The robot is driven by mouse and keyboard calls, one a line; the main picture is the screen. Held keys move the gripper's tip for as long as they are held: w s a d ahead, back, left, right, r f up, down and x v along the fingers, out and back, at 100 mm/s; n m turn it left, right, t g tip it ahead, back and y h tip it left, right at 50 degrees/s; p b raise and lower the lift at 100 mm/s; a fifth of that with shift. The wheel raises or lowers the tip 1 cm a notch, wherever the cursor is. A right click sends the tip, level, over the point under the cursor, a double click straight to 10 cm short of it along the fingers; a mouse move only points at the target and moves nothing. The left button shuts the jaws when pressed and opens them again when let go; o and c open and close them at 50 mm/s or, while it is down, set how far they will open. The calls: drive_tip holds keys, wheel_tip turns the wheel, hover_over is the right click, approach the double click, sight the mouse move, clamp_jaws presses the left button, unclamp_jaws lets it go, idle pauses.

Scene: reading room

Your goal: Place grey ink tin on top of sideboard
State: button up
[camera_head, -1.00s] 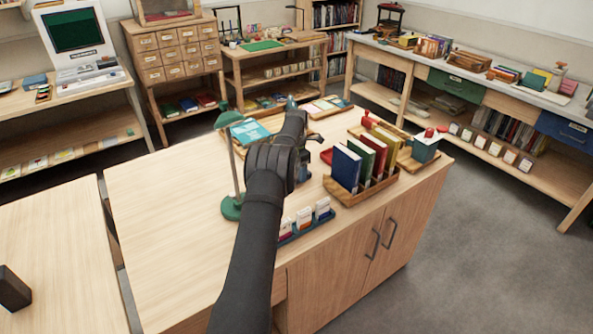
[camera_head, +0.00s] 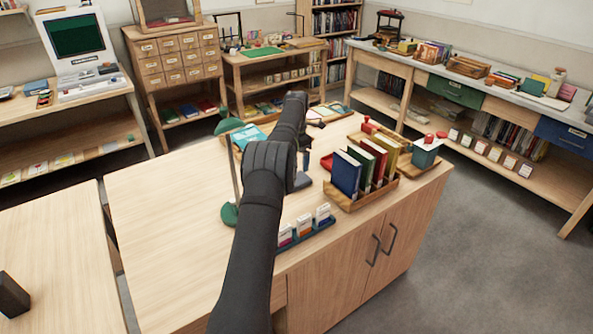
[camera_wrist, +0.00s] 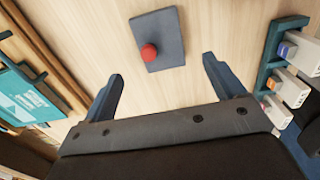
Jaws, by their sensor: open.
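A flat grey rectangular tin with a round red knob (camera_wrist: 170,28), which looks like the grey ink tin, lies on pale wood in the wrist view. My gripper (camera_wrist: 163,66) is open and empty, its two dark fingers apart. The tin shows just beyond the fingertips, between their lines. In the head view my arm hides the gripper's fingers and much of what lies under them. A wooden cabinet (camera_head: 165,235) with two doors stands below the arm. A long bench with drawers (camera_head: 410,58) stands at the right wall. I cannot tell which is the sideboard.
Upright books in a wooden rack (camera_head: 346,171) stand right of the arm. A blue card holder (camera_head: 307,236) is at the cabinet's front edge, and a green lamp (camera_head: 229,214) is left of the arm. A teal book (camera_wrist: 25,100) lies at left in the wrist view. The cabinet top's left part is clear.

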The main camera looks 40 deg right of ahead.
wheel_tip(320, 180, up, 4)
drive_tip(key=shift+f, duration=0.1)
idle(0.4)
drive_tip(key=shift+f, duration=3.8)
drive_tip(key=shift+f, duration=0.1)
